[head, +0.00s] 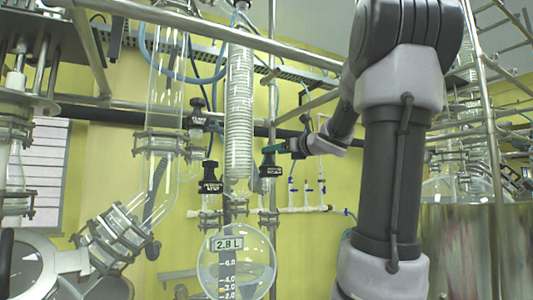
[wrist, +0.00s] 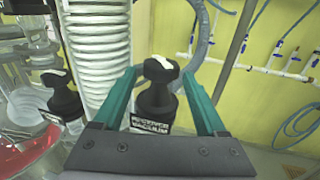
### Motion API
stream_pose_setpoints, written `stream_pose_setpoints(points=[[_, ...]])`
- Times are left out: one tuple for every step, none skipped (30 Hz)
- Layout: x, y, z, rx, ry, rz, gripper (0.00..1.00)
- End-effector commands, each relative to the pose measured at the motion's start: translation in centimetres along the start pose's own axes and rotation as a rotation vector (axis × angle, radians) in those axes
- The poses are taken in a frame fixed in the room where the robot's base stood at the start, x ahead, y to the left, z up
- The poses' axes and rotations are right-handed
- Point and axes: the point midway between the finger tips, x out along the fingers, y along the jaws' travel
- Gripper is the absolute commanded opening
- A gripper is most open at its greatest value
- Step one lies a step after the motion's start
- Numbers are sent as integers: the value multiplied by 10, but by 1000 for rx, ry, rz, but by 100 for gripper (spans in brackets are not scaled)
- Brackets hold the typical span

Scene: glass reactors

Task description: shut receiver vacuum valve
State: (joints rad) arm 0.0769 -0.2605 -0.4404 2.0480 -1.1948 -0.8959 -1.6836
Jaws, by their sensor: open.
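The receiver vacuum valve (wrist: 156,92) is a black knob with a pale mark on top and a white label reading "RECEIVER VACUUM". In the wrist view it stands between the two teal fingers of my gripper (wrist: 160,74), which are open with a gap on each side of the knob's top. In the head view my gripper (head: 275,148) reaches in from the right, just above the black valve body (head: 270,168). The fingertips are small there, and contact cannot be told.
Another black valve (wrist: 62,98) stands to the left; it also shows in the head view (head: 210,180). A third black valve (head: 197,112) sits higher. A coiled glass condenser (head: 239,110) and a round flask marked 2.8 L (head: 258,262) are close by. Blue-tapped white piping (wrist: 255,70) runs along the yellow wall.

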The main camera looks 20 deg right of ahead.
Motion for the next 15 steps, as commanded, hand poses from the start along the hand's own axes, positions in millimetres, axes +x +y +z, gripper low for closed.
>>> stream_pose_setpoints(points=[[11,0,-1,1,2,1,74],[16,0,-1,1,1,1,74],[22,0,-1,1,2,1,74],[26,0,-1,0,2,0,74],[30,0,0,1,1,0,74],[34,0,0,2,0,0,74],[37,0,0,2,0,0,74],[40,0,0,2,0,0,74],[42,0,0,2,0,0,74],[44,0,0,1,0,0,74],[45,0,0,1,-1,0,74],[46,0,0,1,-1,0,74],[46,0,1,1,-1,0,74],[46,0,1,1,-1,0,74],[46,0,1,1,-1,0,74]])
